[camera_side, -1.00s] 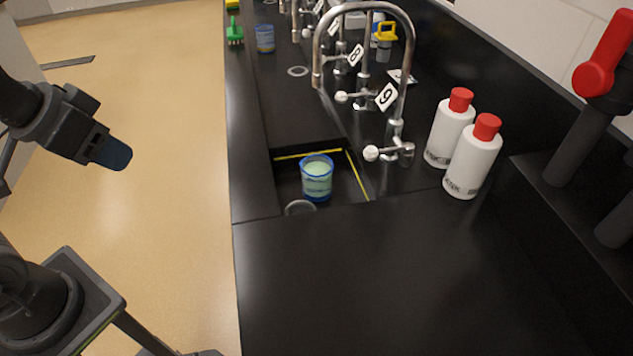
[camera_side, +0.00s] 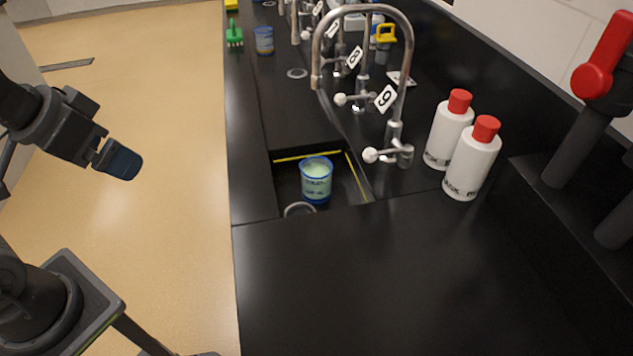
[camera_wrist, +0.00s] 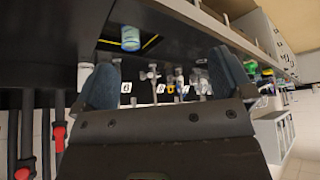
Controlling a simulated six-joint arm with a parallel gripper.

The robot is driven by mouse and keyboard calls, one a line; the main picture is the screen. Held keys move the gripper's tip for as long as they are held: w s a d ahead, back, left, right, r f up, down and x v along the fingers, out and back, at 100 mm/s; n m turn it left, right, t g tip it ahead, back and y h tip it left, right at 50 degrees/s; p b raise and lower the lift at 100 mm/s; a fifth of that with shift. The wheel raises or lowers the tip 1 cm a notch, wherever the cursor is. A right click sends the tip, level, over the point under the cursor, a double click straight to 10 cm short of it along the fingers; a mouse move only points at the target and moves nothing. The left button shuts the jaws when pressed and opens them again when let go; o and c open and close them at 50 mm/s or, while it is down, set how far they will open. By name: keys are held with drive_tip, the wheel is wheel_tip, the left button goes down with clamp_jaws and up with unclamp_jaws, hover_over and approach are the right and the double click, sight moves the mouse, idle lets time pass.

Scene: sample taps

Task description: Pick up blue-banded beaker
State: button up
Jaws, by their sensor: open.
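The blue-banded beaker (camera_side: 316,180) stands upright in the black sink recess, with pale green contents and a blue rim. It also shows in the wrist view (camera_wrist: 131,38), near the top. My gripper (camera_side: 121,160) is over the floor left of the bench in the side view, well apart from the beaker. In the wrist view its two blue-grey fingers (camera_wrist: 168,82) are spread wide with nothing between them.
Two white bottles (camera_side: 463,160) with red caps stand further right. Another blue-banded beaker (camera_side: 264,41) and a green brush (camera_side: 234,36) sit at the far end. The front bench top (camera_side: 400,280) is clear.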

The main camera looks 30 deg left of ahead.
drive_tip(key=w+d, duration=0.2)
drive_tip(key=w, duration=0.7)
drive_tip(key=n+g, duration=0.1)
hover_over(317, 172)
drive_tip(key=s+d, duration=0.1)
drive_tip(key=s, duration=0.4)
wheel_tip(317, 172, down, 18)
drive_tip(key=shift+d+x, duration=0.2)
drive_tip(key=shift+x, duration=2.65)
drive_tip(key=shift+w, duration=0.15)
drive_tip(key=shift+r, duration=0.1)
drive_tip(key=shift+c, duration=0.4)
drive_tip(key=c, duration=1.1)
drive_tip(key=shift+c, duration=0.2)
